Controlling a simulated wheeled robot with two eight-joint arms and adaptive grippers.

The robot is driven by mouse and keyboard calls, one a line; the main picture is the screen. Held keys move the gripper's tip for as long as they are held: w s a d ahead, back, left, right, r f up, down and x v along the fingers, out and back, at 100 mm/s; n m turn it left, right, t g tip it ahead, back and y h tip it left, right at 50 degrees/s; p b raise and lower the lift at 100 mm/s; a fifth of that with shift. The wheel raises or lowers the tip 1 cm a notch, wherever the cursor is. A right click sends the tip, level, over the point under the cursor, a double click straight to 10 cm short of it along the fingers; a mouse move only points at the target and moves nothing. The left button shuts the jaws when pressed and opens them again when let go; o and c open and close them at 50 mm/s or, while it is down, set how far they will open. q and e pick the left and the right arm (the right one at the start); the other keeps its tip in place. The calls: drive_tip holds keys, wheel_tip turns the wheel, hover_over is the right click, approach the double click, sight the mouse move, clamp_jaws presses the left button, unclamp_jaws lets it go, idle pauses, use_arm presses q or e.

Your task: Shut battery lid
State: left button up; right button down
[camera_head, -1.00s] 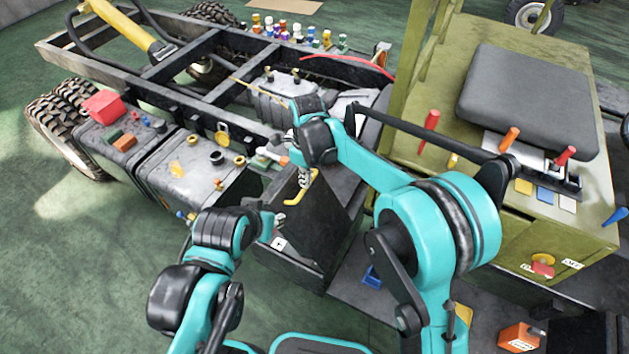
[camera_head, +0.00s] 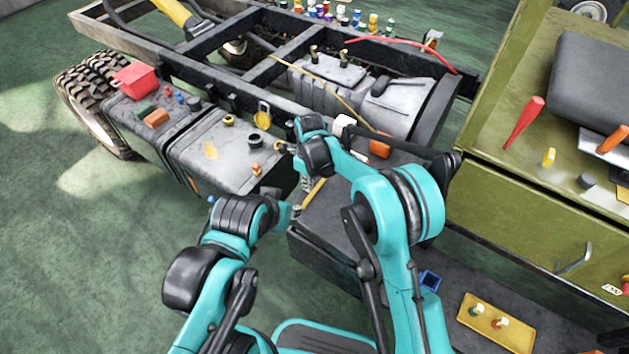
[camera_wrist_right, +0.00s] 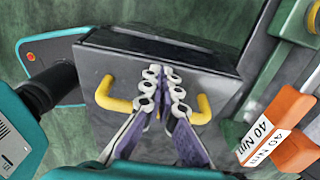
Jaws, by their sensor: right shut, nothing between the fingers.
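The dark battery box (camera_head: 325,263) stands below my arms in the head view. Its dark lid (camera_head: 335,222) looks nearly level there; I cannot tell whether it is fully seated. A yellow handle (camera_head: 315,191) on the lid is partly hidden by my right arm. In the right wrist view, my right gripper (camera_wrist_right: 165,85) is shut over the lid (camera_wrist_right: 100,65), with the ends of the yellow handle (camera_wrist_right: 203,110) showing on both sides of the fingers. The right gripper also shows in the head view (camera_head: 307,184). My left gripper (camera_head: 296,210) is beside the box's left side, its fingers too small to read.
A grey tank (camera_head: 215,150) stands left of the box. An orange tool marked 40 Nm (camera_wrist_right: 268,125) lies right of the lid in the wrist view. The green cabin (camera_head: 520,205) stands on the right. A yellow tray (camera_head: 497,325) and blue bin (camera_head: 431,281) lie in front.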

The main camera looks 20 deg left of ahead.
drive_tip(key=shift+w+a+f+b, duration=0.15)
drive_tip(key=shift+f+b, duration=0.1)
drive_tip(key=shift+f, duration=0.45)
drive_tip(key=shift+s+a+f+b, duration=0.1)
drive_tip(key=shift+a+f+b, duration=0.1)
drive_tip(key=shift+f, duration=0.45)
drive_tip(key=shift+w+a+f+b, duration=0.15)
drive_tip(key=shift+f+b, duration=0.1)
drive_tip(key=shift+f, duration=0.45)
drive_tip(key=shift+r, duration=0.1)
